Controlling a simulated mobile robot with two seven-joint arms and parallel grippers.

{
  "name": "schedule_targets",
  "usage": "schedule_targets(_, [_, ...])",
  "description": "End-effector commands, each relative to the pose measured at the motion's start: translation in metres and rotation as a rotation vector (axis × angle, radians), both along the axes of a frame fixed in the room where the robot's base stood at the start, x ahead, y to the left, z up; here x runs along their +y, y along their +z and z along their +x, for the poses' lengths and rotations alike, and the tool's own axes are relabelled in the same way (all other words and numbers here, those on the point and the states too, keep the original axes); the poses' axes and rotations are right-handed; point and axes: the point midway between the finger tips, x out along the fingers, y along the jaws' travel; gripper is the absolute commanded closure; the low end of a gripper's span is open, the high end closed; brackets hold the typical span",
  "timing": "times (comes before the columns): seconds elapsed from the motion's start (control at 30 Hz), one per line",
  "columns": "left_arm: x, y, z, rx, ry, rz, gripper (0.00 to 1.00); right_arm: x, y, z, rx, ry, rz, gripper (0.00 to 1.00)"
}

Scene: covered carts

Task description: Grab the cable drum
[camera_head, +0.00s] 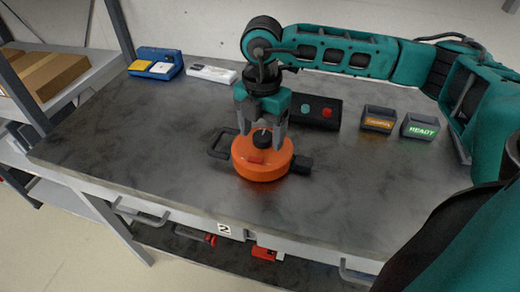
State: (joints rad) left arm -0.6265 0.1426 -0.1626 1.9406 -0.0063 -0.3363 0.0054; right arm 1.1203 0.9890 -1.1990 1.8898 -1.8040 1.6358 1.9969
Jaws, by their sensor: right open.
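The cable drum (262,167) is a round orange body with a black knob on top, a dark loop handle on its left and a dark block on its right. It stands on the grey metal cart top (130,140). My right gripper (263,138) points down from above, its two grey fingers apart on either side of the black knob. I cannot tell whether the fingers touch it. My left gripper is not in view.
Behind the drum lies a dark button box (315,111) with green and red buttons. Two small display boxes, one orange-lit (379,119) and one reading READY (420,127), stand right. A blue device (155,64) and a white strip (211,74) lie back left. The left cart top is clear.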

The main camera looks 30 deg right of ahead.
Motion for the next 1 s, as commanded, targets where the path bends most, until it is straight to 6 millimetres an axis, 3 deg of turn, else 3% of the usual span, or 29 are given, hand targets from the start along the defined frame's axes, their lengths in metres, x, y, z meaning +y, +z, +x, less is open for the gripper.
schedule_targets(0.1, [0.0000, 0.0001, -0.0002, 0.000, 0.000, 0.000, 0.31, 0.0000, -0.0112, -0.0002, 0.001, 0.000, 0.000, 0.27])
schedule_targets(0.37, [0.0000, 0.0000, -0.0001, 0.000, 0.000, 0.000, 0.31, 0.0003, -0.0132, 0.0002, -0.002, 0.001, 0.001, 0.28])
schedule_targets(1.0, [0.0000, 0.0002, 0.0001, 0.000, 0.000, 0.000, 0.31, 0.0004, -0.0128, 0.0000, -0.001, 0.001, 0.001, 0.89])
